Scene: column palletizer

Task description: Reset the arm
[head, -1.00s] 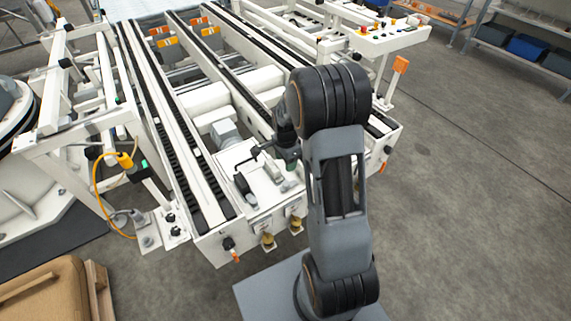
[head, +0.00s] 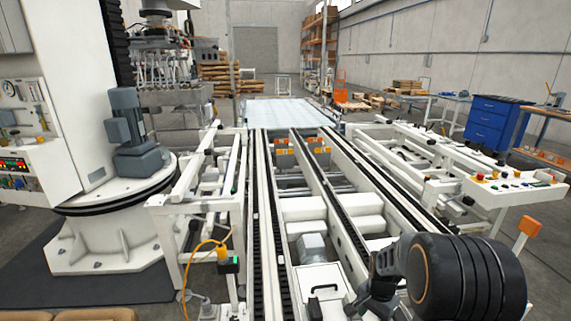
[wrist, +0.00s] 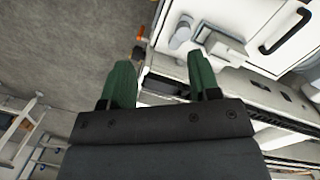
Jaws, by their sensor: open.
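My gripper (head: 372,290) is at the lower right of the head view, beside the dark rounded joint of my arm, over the near end of the conveyor (head: 256,190). In the wrist view my gripper (wrist: 162,80) shows two green fingers spread apart with nothing between them. A white panel with a black handle (wrist: 287,30) lies beyond the right finger; the same handle (head: 323,288) is left of my gripper in the head view. The lower arm is out of the head view.
A control panel (head: 515,187) with coloured buttons stands right of the conveyor. A white column machine (head: 95,100) stands at the left. A blue drawer cabinet (head: 497,122) and pallets (head: 405,85) are farther back. Grey floor is bare in the wrist view's upper left.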

